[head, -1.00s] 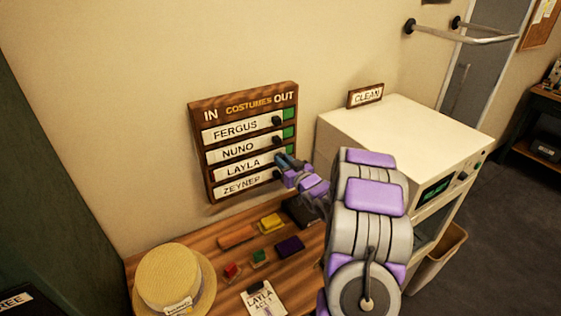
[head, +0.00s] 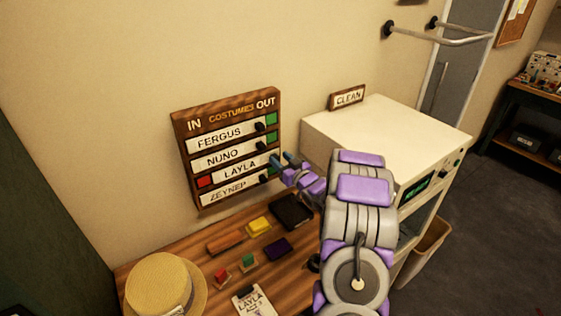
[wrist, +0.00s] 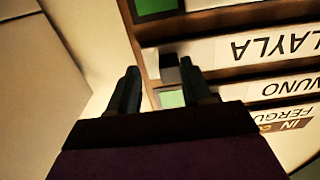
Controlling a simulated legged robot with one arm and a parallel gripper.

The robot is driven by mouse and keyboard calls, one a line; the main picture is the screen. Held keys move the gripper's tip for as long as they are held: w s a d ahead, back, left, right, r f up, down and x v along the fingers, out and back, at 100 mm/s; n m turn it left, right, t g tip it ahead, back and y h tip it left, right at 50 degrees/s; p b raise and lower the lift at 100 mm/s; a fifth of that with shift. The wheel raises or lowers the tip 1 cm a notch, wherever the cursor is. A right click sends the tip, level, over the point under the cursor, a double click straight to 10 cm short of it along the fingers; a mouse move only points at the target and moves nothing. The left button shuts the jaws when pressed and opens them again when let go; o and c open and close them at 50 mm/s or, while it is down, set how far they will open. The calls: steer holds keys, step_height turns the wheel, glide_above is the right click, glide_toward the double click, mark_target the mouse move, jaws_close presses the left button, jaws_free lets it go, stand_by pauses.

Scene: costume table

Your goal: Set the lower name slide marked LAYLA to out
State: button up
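The wooden costumes board (head: 178,130) hangs on the wall, with IN at left and OUT at right. The LAYLA slide (head: 237,173) is its third row, at the right end of its slot; a red patch (head: 204,182) shows at its left. In the wrist view the LAYLA slide (wrist: 225,52) appears upside down and reaches the slot's OUT end. My gripper (head: 284,161) is at that end. In the wrist view its fingers (wrist: 160,88) are apart; the slide's dark knob (wrist: 168,67) appears between their tips, nearer the right finger. Whether they touch it is unclear.
The FERGUS (head: 220,139), NUNO (head: 222,158) and ZEYNEP (head: 227,193) slides sit at the left. Below the board, a wooden table (head: 200,262) holds a straw hat (head: 158,284), small blocks and a clipboard. A white cabinet (head: 390,135) stands right of the board, close to my arm.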

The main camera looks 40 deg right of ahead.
steer(key=shift+s+a, duration=0.1)
steer(key=shift+a, duration=0.2)
steer(key=shift+s, duration=0.35)
steer(key=s+p, duration=0.1)
steer(key=s, duration=1.5)
steer(key=shift+s+a, duration=0.15)
steer(key=shift+a, duration=0.1)
steer(key=shift+f, duration=0.1)
